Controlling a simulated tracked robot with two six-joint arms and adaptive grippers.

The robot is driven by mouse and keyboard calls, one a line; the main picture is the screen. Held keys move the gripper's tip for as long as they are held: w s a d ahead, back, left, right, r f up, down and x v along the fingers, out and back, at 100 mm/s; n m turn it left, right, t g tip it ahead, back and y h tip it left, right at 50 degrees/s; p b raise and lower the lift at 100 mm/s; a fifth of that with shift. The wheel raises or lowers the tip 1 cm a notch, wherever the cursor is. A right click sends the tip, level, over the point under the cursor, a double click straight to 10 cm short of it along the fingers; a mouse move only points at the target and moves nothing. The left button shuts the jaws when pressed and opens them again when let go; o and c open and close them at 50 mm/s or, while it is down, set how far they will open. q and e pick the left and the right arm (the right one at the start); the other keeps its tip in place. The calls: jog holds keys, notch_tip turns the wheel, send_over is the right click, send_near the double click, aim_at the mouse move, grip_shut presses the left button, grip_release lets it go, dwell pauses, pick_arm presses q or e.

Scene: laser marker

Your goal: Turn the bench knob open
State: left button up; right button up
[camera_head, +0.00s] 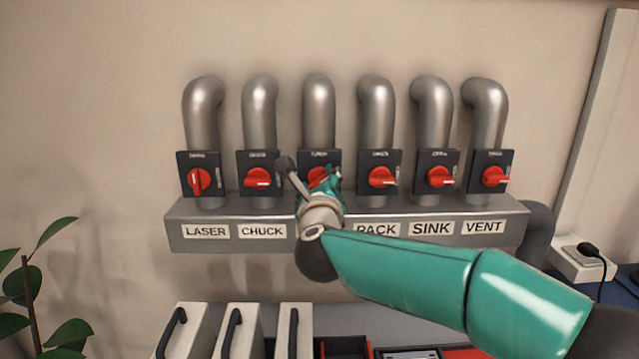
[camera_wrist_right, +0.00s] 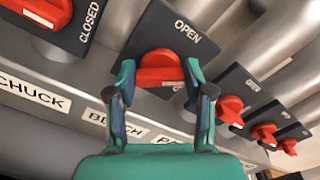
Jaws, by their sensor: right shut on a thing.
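The bench knob is a red knob (camera_head: 317,174) on a dark switch plate, third from the left in the head view, below a grey pipe. My right gripper (camera_head: 326,181) covers much of it there. In the right wrist view the red bench knob (camera_wrist_right: 160,66) sits between the two fingers of my right gripper (camera_wrist_right: 160,82), which is shut on it. The word OPEN shows on the plate's upper right in that view. The BENCH label (camera_wrist_right: 112,124) is partly hidden by a finger. My left gripper is not in view.
The laser knob (camera_head: 199,180) stands upright.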

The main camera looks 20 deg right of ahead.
jog(key=n+p, duration=0.1)
jog(key=n, duration=0.4)
jog(key=shift+a+n, duration=0.1)
jog(key=shift+n, duration=0.3)
jog(key=n, duration=0.1)
jog(key=n+p, duration=0.1)
jog(key=n, duration=0.2)
jog(key=shift+f+n+p, duration=0.25)
jog(key=shift+n+p, duration=0.15)
jog(key=shift+f, duration=0.15)
jog(key=o, duration=1.2)
jog(key=shift+a, duration=0.1)
jog(key=shift+c, duration=0.2)
jog(key=shift+r, duration=0.2)
